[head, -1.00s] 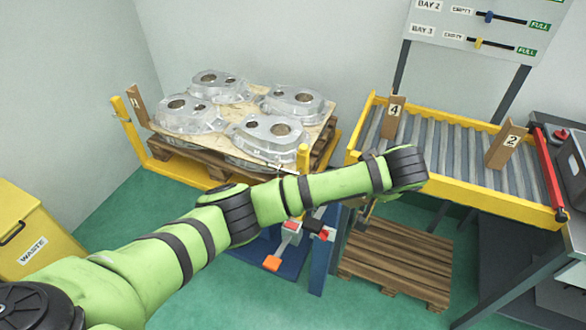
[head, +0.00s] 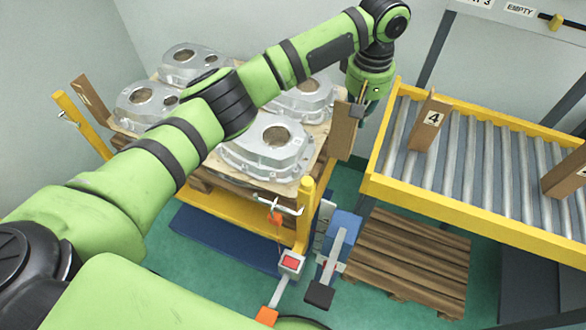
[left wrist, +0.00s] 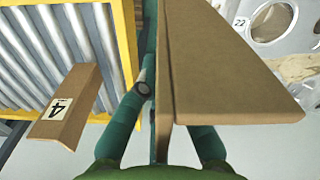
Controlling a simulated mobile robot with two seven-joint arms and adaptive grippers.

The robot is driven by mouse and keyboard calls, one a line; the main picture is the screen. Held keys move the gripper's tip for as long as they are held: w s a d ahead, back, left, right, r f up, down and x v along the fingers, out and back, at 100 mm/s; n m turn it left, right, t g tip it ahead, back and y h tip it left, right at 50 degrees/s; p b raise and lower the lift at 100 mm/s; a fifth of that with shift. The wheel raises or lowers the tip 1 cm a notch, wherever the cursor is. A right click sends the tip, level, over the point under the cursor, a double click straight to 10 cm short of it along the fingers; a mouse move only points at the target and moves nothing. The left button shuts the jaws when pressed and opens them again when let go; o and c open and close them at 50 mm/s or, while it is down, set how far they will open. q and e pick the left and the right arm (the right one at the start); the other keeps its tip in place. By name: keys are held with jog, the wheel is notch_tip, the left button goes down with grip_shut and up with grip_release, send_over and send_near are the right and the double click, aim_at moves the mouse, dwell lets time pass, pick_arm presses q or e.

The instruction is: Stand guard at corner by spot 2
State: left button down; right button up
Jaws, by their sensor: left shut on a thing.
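My left gripper (head: 359,110) is shut on a brown cardboard corner guard (head: 342,131). It holds the guard upright beside the right edge of the pallet load, close to the castings (head: 303,99); I cannot tell whether it touches. Another guard (head: 84,95) stands at the load's left corner. Guard 4 (head: 428,125) stands on the roller conveyor. My right gripper is out of view.
The yellow-framed roller conveyor (head: 445,207) lies to the right, with another guard (head: 568,172) at the picture edge. A yellow post (head: 304,215) rises at the load's front corner. Levers with orange and black ends (head: 319,293) and an empty wooden pallet (head: 410,262) are below.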

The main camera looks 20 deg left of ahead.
aim_at(335, 132)
pick_arm(q)
jog(key=s+a, duration=0.1)
jog(key=s+a+f+p, duration=0.2)
jog(key=s, duration=0.1)
jog(key=shift+a+f, duration=0.25)
jog(key=shift+a, duration=0.15)
jog(key=s+a+f+p, duration=0.3)
jog(key=s+a+f, duration=0.1)
jog(key=f, duration=0.4)
jog(key=shift+a+f, duration=0.2)
jog(key=shift+a, duration=0.3)
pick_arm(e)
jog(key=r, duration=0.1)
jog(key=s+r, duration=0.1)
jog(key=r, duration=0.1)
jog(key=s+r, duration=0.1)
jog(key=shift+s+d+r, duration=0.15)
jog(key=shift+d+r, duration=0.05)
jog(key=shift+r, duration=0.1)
pick_arm(q)
jog(key=c, duration=1.4)
grip_release()
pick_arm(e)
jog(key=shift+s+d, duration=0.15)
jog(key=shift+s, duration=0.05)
pick_arm(q)
jog(key=shift+r, duration=0.1)
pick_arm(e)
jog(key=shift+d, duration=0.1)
